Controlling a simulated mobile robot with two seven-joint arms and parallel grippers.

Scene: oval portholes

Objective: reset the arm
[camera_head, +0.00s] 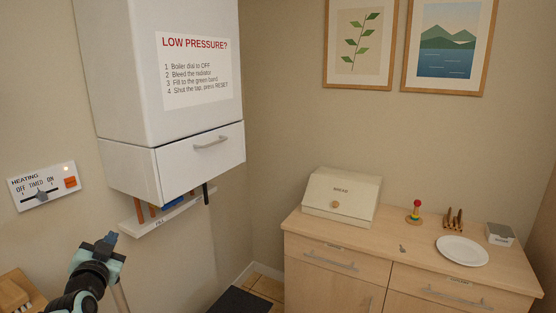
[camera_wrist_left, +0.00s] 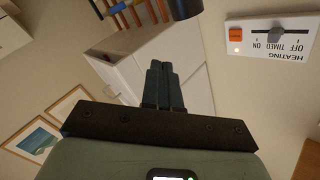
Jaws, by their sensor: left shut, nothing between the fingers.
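My left gripper (camera_head: 108,240) is at the lower left in the head view, raised in front of the wall below the boiler. Its fingers (camera_wrist_left: 162,85) are together and empty in the left wrist view. It touches nothing that I can see. The white boiler (camera_head: 165,70) hangs on the wall above and to the right of the gripper. The heating panel (camera_head: 42,186) is on the wall to the left, with a slider and an orange button; it also shows in the left wrist view (camera_wrist_left: 270,38). My right gripper is in neither view.
Pipes and a white rail (camera_head: 165,217) sit under the boiler. A wooden cabinet (camera_head: 330,240) at the right carries a bread box (camera_head: 341,196), a plate (camera_head: 462,251) and small items. A wooden surface (camera_head: 20,290) shows at the lower left corner. Open floor lies between.

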